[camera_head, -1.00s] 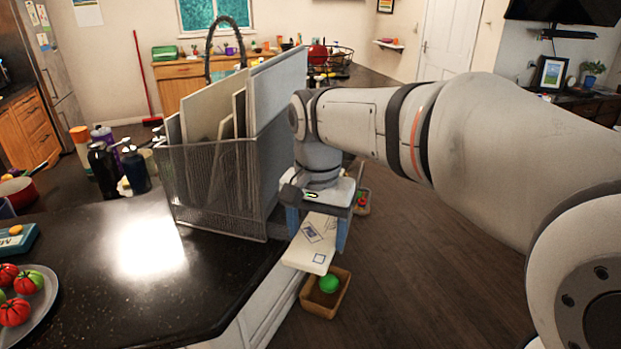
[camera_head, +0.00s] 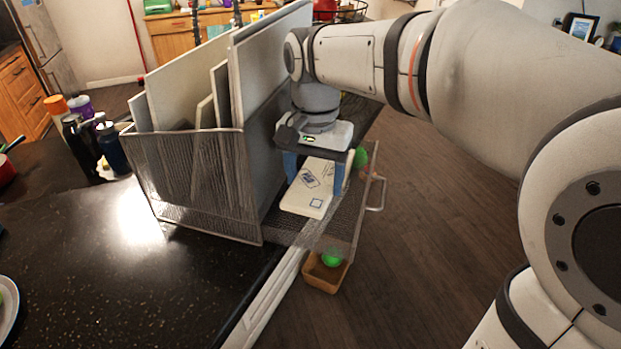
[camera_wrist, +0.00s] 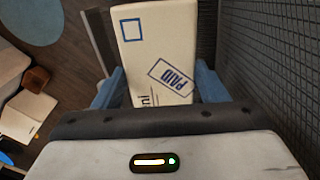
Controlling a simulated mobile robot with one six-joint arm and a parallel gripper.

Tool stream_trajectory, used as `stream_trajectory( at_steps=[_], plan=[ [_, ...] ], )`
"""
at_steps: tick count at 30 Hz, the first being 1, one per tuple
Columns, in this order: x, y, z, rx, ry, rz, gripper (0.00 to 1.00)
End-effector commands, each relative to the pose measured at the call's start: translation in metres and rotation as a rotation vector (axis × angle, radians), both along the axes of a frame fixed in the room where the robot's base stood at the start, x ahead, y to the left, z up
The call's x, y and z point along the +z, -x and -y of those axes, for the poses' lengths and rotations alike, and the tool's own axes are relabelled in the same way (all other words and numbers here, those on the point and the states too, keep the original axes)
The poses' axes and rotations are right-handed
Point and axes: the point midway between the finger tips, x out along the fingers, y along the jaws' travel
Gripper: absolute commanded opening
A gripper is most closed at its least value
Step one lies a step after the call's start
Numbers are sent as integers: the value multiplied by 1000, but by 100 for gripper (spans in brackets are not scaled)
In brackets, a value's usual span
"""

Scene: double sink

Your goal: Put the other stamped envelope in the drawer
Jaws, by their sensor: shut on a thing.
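My gripper (camera_head: 315,177) is shut on a cream envelope (camera_head: 310,192), gripping it by its two sides with blue fingers. In the wrist view the envelope (camera_wrist: 155,45) shows a blue square and a blue PAID stamp. The envelope is over or within the outline of the pulled-out mesh drawer (camera_head: 298,232), which has a metal handle (camera_head: 376,192) at its right. I cannot tell whether the envelope touches the drawer floor. No second envelope can be made out.
The mesh organizer (camera_head: 195,185) holding upright boards stands on the dark counter (camera_head: 130,270), left of my gripper. In the wrist view its mesh wall (camera_wrist: 280,60) is close on the right. A tan bin (camera_head: 322,278) with a green ball is below the drawer. Floor is open to the right.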

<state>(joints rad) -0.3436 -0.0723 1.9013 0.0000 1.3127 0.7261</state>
Motion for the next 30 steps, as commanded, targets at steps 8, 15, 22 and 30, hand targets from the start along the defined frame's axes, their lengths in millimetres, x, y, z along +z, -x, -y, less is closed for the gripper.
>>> stream_trajectory(
  at_steps=[8, 15, 22, 30],
  plan=[
    [1, -10, 5, 40, -1, 5, 44],
    [-8, -10, 8, 57, 1, -3, 44],
    [-45, -10, 8, 56, 1, -3, 44],
    [-71, -10, 8, 56, 1, -3, 44]
  ],
)
